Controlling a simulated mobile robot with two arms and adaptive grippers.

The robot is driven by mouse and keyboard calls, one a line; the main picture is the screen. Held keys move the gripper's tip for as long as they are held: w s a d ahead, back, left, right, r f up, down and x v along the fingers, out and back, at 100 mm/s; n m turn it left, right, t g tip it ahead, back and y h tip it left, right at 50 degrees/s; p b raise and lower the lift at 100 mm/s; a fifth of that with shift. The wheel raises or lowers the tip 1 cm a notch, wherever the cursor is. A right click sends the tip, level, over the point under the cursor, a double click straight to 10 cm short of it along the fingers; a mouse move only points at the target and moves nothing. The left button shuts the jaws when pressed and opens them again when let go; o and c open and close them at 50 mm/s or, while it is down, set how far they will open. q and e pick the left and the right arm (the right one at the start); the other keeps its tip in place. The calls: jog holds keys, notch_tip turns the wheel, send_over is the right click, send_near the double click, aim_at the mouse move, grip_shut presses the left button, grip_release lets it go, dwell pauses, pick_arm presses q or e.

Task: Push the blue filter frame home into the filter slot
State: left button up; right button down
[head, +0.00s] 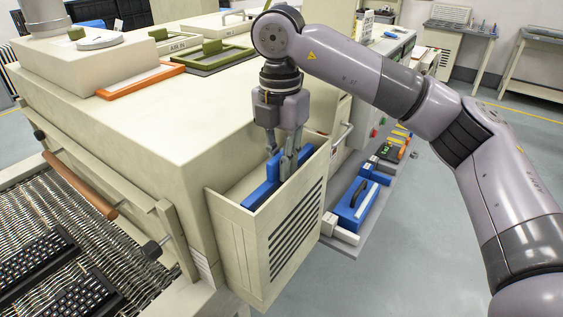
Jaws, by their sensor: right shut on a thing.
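The blue filter frame (262,190) sits partly down inside the open-topped cream filter box (234,226) on the near right side of the machine. Its upper part shows above the inside of the box; its lower part is hidden by the front wall. My right gripper (287,170) comes down from above and is shut on the frame's upper part, near the right end of the slot. My left gripper is not in view.
A blue case (357,204) lies on a grey side shelf (377,200) to the right. Black keyboards (75,300) lie on the mesh conveyor (28,212) at left. The cream machine top (160,110) is beside my arm. Grey floor is clear at right.

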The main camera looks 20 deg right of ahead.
jog(key=shift+r+p, duration=2.6)
jog(key=shift+r, duration=1.4)
notch_tip(320, 180, up, 10)
jog(key=p, duration=0.8)
jog(key=shift+r+p, duration=0.2)
jog(key=shift+p, duration=0.15)
jog(key=shift+r, duration=0.1)
